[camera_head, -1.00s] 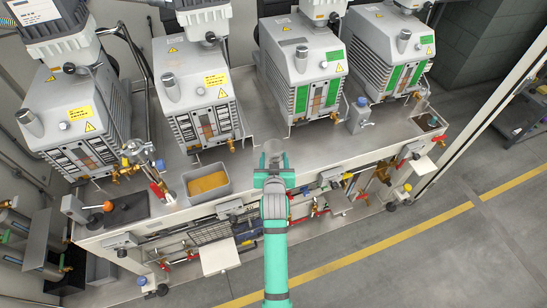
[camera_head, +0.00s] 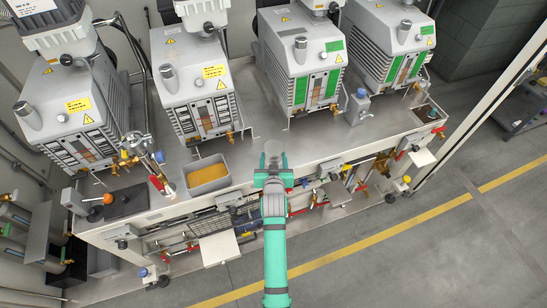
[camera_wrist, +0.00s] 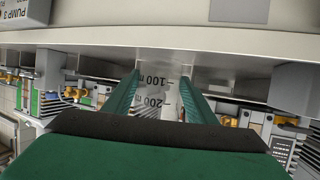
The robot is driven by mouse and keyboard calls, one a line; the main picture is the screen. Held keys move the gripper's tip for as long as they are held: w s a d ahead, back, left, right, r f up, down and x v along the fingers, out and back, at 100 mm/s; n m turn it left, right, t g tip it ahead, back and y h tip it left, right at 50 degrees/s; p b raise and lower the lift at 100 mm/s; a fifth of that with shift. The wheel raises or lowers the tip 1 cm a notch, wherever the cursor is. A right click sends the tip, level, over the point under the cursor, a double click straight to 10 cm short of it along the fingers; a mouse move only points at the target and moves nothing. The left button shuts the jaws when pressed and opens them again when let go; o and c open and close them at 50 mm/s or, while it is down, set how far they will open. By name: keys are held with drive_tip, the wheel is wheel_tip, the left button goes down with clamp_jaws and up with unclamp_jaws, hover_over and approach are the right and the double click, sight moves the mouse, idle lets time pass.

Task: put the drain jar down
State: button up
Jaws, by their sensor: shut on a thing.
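My gripper (camera_head: 273,162) is shut on the drain jar (camera_head: 273,147), a clear vessel that shows only faintly at the fingertips in the head view. In the wrist view the jar (camera_wrist: 160,95) stands between my green fingers, with printed marks reading 100 and 200. The jar is at the front part of the steel bench (camera_head: 255,150), in front of the pumps. I cannot tell whether its base touches the bench. My fingers hide its sides.
A grey tray of amber oil (camera_head: 208,176) sits left of my gripper. Several grey vacuum pumps (camera_head: 300,60) stand behind. Valves and pipes run below the bench front (camera_head: 300,205).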

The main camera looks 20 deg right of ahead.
drive_tip(key=shift+f, duration=0.1)
drive_tip(key=shift+f, duration=0.65)
drive_tip(key=shift+f, duration=0.3)
idle(0.5)
drive_tip(key=o, duration=1.5)
drive_tip(key=v, duration=1)
drive_tip(key=shift+s+a+r, duration=0.1)
drive_tip(key=shift+s+r, duration=0.1)
drive_tip(key=shift+s, duration=0.15)
drive_tip(key=shift+c, duration=0.5)
clamp_jaws()
